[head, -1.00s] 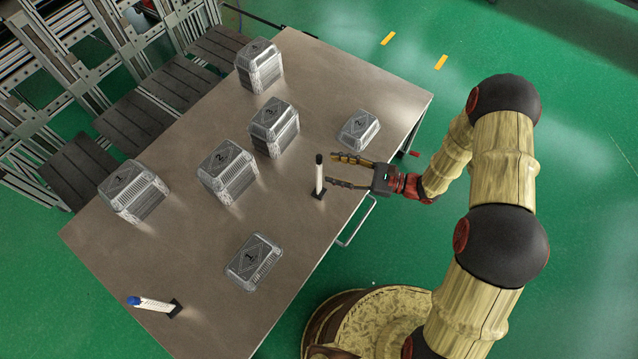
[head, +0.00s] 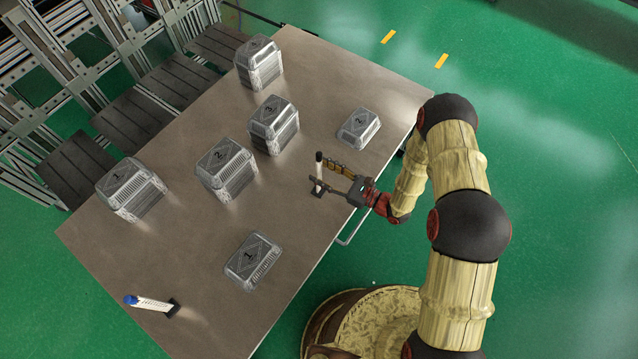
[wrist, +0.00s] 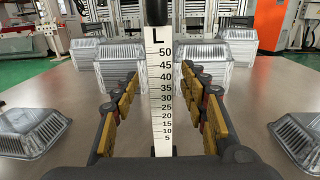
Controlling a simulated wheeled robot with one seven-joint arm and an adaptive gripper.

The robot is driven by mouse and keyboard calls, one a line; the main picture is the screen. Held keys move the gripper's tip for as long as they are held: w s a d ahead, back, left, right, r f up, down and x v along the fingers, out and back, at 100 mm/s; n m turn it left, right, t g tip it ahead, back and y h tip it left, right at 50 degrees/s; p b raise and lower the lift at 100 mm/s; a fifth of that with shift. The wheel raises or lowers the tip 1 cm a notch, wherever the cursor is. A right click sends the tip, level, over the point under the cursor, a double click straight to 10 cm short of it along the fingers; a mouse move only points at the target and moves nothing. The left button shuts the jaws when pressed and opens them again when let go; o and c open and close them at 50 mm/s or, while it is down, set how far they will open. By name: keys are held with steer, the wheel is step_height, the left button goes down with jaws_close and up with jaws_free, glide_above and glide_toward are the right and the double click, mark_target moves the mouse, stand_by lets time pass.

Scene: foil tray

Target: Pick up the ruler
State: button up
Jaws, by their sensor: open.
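The ruler (head: 319,170) is a white upright strip with a dark top, standing on the table near its right edge. In the wrist view the ruler (wrist: 162,95) shows a letter L and black numbers from 5 up to 50. My gripper (head: 325,178) is open, with one finger on each side of the ruler. In the wrist view my gripper (wrist: 163,78) has a visible gap between each finger and the ruler. The ruler's foot is partly hidden by my gripper.
Foil containers marked 1 (head: 132,187), 2 (head: 226,168) and 3 (head: 274,125) stand on the table (head: 190,265). Low foil trays lie at the right (head: 359,127) and front (head: 252,260). A second white upright piece with a blue top (head: 150,304) stands front left.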

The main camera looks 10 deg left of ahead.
steer(key=shift+w+a, duration=0.25)
steer(key=shift+a, duration=0.4)
steer(key=shift+c, duration=0.3)
jaws_close()
stand_by(0.4)
